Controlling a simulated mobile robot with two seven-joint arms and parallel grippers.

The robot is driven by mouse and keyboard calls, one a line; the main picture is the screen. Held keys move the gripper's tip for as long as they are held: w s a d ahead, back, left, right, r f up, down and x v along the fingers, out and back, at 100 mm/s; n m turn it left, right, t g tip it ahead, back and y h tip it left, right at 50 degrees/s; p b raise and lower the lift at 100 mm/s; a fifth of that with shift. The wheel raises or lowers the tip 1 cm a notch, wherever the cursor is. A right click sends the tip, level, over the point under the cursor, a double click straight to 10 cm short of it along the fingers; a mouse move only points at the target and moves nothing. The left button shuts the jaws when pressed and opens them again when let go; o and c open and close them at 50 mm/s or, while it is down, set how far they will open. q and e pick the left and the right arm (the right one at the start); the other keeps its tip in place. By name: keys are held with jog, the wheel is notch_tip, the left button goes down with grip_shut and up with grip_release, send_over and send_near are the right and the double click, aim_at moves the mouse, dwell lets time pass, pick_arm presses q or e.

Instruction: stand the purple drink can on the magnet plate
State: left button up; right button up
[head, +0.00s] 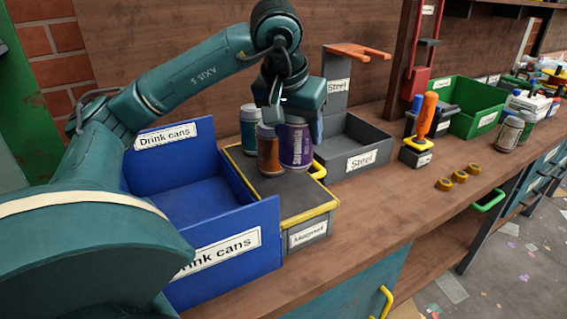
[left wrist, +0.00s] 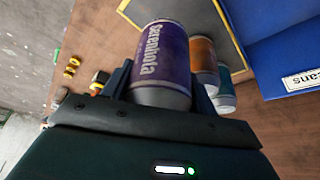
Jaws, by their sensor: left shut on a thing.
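The purple drink can (head: 296,147) is upright in my left gripper (head: 296,121), whose fingers are shut around its upper part. The can is over the back right part of the magnet plate (head: 292,198), a dark top with a yellow edge and a "Magnet" label. I cannot tell whether its base touches the plate. In the left wrist view the purple can (left wrist: 160,62) sits between the fingers, with the plate (left wrist: 190,14) behind it. My right gripper is not in view.
An orange can (head: 268,153) and a teal can (head: 250,130) stand on the plate close left of the purple can. A blue "Drink cans" bin (head: 225,245) adjoins the plate's left side. A grey "Steel" bin (head: 362,160) is to the right. The plate's front is clear.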

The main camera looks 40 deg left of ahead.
aim_at(296, 161)
pick_arm(q)
notch_tip(296, 161, down, 3)
jog(key=shift+r, duration=0.1)
notch_tip(296, 161, down, 4)
jog(key=shift+r+b, duration=0.1)
jog(key=shift+b, duration=0.35)
jog(key=shift+f, duration=0.45)
jog(key=o, duration=0.9)
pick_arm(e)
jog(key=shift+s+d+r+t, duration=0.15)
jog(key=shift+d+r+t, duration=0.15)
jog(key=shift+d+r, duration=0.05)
pick_arm(q)
jog(key=shift+o, duration=0.2)
